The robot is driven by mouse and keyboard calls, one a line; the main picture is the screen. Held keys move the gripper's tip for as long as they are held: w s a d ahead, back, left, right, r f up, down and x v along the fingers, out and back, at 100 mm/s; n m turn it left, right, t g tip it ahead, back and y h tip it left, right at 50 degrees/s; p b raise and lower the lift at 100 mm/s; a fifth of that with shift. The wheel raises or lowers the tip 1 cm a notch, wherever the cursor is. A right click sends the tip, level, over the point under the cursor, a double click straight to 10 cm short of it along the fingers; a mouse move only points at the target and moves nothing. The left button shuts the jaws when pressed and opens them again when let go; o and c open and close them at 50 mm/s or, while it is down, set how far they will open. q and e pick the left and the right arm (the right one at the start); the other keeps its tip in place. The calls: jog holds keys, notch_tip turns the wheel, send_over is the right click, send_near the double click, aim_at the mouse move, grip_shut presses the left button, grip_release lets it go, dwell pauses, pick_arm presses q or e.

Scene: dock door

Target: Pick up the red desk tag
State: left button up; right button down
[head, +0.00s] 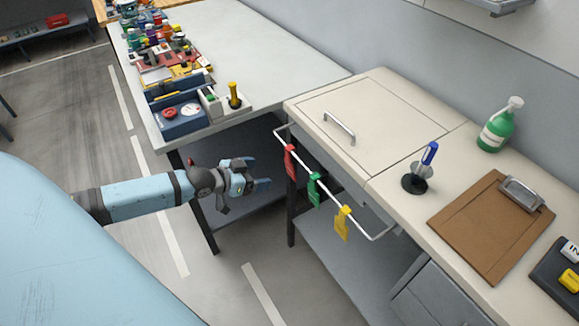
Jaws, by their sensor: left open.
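The red desk tag (290,162) hangs from a white rail (331,192) on the front side of the beige desk. It is the tag nearest the rail's far left end. A green tag (314,190) and a yellow tag (342,223) hang on the same rail to its right. My left gripper (262,174) is open and empty. In the picture it is just left of the red tag, with its fingers pointing toward it and a gap between them. My right gripper is not in view.
A beige desk (406,133) holds a clipboard (480,228), a blue pen in a stand (429,154) and a green pump bottle (498,128). A grey table (262,52) behind carries many small items. Open floor lies below my left arm.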

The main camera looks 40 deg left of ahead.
aim_at(289, 170)
pick_arm(q)
jog(key=x, duration=1.2)
jog(key=shift+s+d, duration=0.1)
jog(key=shift+d, duration=0.25)
jog(key=c, duration=1)
